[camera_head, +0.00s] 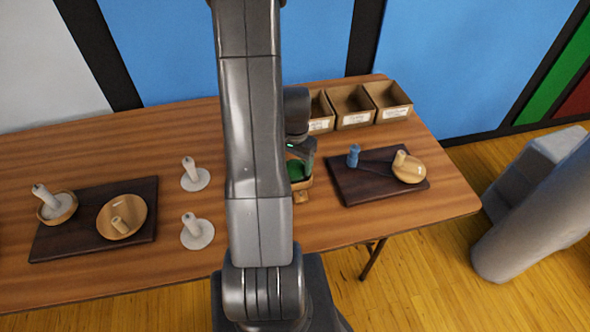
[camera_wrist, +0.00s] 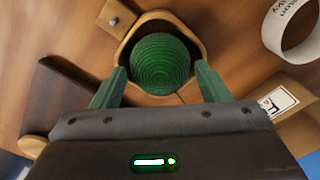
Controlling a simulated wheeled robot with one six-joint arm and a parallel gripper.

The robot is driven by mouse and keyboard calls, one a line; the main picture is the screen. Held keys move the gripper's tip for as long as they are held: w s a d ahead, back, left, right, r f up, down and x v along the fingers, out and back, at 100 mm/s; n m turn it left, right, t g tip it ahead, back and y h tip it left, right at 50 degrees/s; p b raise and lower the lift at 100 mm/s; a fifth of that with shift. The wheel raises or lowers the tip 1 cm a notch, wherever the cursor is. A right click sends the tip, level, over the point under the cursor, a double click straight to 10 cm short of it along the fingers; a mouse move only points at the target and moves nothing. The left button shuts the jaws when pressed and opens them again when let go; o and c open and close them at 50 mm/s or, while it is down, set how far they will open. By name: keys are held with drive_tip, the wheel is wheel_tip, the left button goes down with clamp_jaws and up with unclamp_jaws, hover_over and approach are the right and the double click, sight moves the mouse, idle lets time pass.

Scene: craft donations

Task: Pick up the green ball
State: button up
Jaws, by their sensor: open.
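The green ball (camera_wrist: 160,64) has a ridged, yarn-like surface. It sits in a wooden holder (camera_wrist: 197,32) with a raised tan rim. In the head view only part of the green ball (camera_head: 296,170) shows beneath my arm. My gripper (camera_wrist: 161,73) is open, with one green finger on each side of the ball's near half. I cannot tell whether the fingers touch the ball or the holder. In the head view my gripper (camera_head: 302,155) is over the holder and partly hidden by my arm.
Several open cardboard boxes (camera_head: 352,119) stand at the table's back right. A dark board (camera_head: 350,192) to the right bears a blue piece (camera_head: 353,156) and a wooden bowl (camera_head: 409,170). Another dark board (camera_head: 75,237) with bowls and two white discs (camera_head: 197,235) lie left.

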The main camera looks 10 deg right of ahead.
drive_tip(key=shift+f, duration=1.5)
drive_tip(key=c, duration=0.6)
